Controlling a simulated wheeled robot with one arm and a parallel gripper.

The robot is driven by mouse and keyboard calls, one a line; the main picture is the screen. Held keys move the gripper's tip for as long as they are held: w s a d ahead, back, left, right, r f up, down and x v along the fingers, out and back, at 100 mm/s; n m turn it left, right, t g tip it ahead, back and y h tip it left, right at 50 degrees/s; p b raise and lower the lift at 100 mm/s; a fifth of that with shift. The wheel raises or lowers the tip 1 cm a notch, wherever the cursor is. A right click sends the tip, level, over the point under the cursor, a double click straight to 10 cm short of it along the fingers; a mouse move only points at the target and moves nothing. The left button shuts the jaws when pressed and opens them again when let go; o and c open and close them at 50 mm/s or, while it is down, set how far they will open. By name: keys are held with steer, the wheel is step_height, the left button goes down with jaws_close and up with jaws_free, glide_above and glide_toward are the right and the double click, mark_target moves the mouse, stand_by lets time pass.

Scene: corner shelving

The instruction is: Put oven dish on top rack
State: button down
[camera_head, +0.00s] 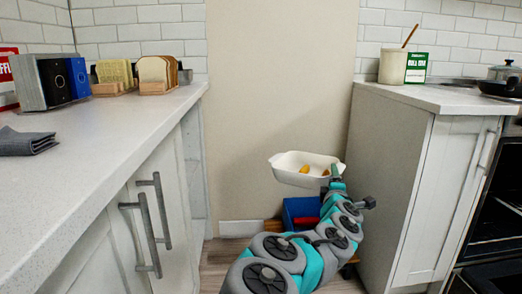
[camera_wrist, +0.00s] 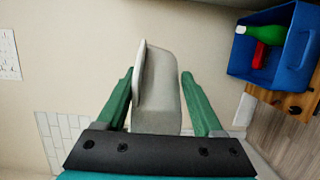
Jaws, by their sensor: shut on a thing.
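The white oven dish (camera_head: 290,178) is held up in the gap between the two counters, in front of the beige wall. Orange-yellow pieces (camera_head: 305,169) lie in it. My gripper (camera_head: 334,177) is at the dish's right end. In the wrist view the dish (camera_wrist: 158,118) is between the green fingers of my gripper (camera_wrist: 158,75), which is shut on its edge. The dark oven (camera_head: 497,215) stands open-fronted at the right edge, with a wire rack (camera_head: 508,206) partly in view. Much of its inside is cut off by the frame.
A blue bin (camera_head: 297,211) with a red item stands low on a wooden piece below the dish; the wrist view also shows a green bottle (camera_wrist: 265,32) in it. The right cabinet (camera_head: 395,180) stands between my arm and the oven. The left counter (camera_head: 95,140) has free room.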

mark_target(309, 171)
steer(key=w+a+f+n+y, duration=0.2)
steer(key=w+a+f+y, duration=0.1)
steer(key=w+a+f, duration=0.2)
steer(key=shift+w+a, duration=0.15)
steer(key=shift+a, duration=0.6)
steer(key=shift+f, duration=0.1)
step_height(309, 171, up, 5)
steer(key=p, duration=0.5)
steer(key=shift+d, duration=0.1)
